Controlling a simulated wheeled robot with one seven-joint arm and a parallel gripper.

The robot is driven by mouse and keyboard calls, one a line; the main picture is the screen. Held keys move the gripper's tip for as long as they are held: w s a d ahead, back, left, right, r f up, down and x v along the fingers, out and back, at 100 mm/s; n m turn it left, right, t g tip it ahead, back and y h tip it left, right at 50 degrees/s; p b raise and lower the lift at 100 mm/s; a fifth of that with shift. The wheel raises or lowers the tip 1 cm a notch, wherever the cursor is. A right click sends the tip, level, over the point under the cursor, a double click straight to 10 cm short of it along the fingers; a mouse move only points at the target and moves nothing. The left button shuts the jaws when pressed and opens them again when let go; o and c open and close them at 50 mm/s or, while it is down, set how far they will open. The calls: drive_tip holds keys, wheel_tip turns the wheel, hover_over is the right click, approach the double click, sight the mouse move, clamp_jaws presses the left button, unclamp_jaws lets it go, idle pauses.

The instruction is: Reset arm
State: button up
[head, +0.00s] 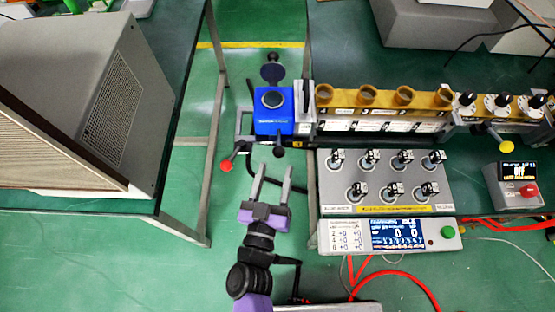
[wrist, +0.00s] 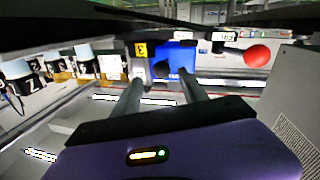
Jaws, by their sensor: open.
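My gripper (head: 272,184) is in the middle of the head view, over the gap between two tables. Its two fingers are apart, with nothing between them. In the wrist view the fingers of my gripper (wrist: 165,95) point toward a blue box (wrist: 178,56). In the head view the blue box (head: 274,122) stands ahead of the fingertips, apart from them, with a dark round opening on top. A lever with a red ball (head: 226,165) sits left of the fingertips; the red ball (wrist: 257,55) also shows in the wrist view.
On the right table, a panel with several switches (head: 385,180) and a display unit (head: 390,236) stand close to my arm. A row of brown holders (head: 385,99) lies behind. Red cables (head: 395,277) run at lower right.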

drive_tip(key=shift+s, duration=0.5)
drive_tip(key=s+d+r+g+y, duration=0.1)
drive_tip(key=s+d+r+y, duration=0.1)
drive_tip(key=s+d+r, duration=0.4)
drive_tip(key=s+d+r+g+y, duration=0.1)
drive_tip(key=s+d+r, duration=0.6)
drive_tip(key=s+d, duration=0.7)
drive_tip(key=s+y, duration=0.1)
drive_tip(key=s, duration=0.3)
drive_tip(key=shift+g, duration=0.4)
drive_tip(key=shift+s, duration=0.1)
